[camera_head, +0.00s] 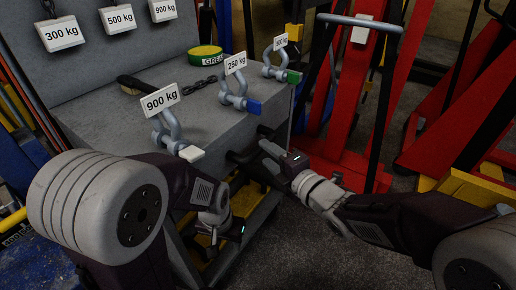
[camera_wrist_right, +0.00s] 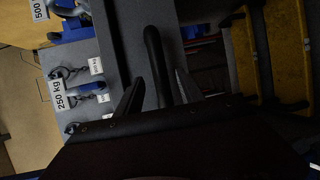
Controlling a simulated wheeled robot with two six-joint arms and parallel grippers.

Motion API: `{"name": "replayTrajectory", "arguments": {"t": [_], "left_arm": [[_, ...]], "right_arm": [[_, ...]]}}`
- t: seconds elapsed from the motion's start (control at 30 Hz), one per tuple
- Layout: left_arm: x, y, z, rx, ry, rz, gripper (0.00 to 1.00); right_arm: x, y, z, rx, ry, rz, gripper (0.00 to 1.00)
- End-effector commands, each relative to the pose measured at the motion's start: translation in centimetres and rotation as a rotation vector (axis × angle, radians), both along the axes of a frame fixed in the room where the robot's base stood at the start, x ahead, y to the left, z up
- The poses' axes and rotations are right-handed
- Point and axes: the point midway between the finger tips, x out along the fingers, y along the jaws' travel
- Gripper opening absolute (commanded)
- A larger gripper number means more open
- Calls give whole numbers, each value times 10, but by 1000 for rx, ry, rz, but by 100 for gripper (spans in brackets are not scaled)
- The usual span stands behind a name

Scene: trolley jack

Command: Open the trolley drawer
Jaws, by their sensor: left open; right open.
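The trolley (camera_head: 150,85) is a grey metal box whose near side faces me in the head view. My right gripper (camera_head: 266,148) is at the trolley's right end, by a dark handle that it mostly hides there. In the right wrist view the black bar handle (camera_wrist_right: 153,50) runs between the open fingers of my right gripper (camera_wrist_right: 158,95). I cannot tell whether the fingers touch it. My left gripper (camera_head: 214,222) is open and empty, low in front of the trolley. The drawer's edges are hidden behind my arms.
On the trolley top are shackles tagged 900 kg (camera_head: 170,130), 250 kg (camera_head: 237,92) and 500 kg (camera_head: 280,65), a green-yellow tin (camera_head: 205,54) and a brush (camera_head: 130,85). A red pallet jack (camera_head: 365,90) stands close at the right. Carpet floor (camera_head: 300,245) is free in front.

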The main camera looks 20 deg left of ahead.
Motion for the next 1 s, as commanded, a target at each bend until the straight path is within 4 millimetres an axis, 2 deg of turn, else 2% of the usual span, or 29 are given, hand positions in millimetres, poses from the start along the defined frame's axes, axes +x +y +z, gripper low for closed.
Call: {"name": "replayTrajectory", "arguments": {"t": [0.2, 0.57, 0.73, 1.0], "left_arm": [[0, 0, 3, 0, 0, 0, 42], [0, 0, 3, 0, 0, 0, 42], [0, 0, 3, 0, 0, 0, 42], [0, 0, 3, 0, 0, 0, 42]], "right_arm": [[26, 28, -7, -1, 2, 1, 45], [33, 35, -9, -1, 1, 0, 45], [32, 35, -9, -1, 0, -1, 0], [32, 35, -9, -1, 0, -1, 0]]}}
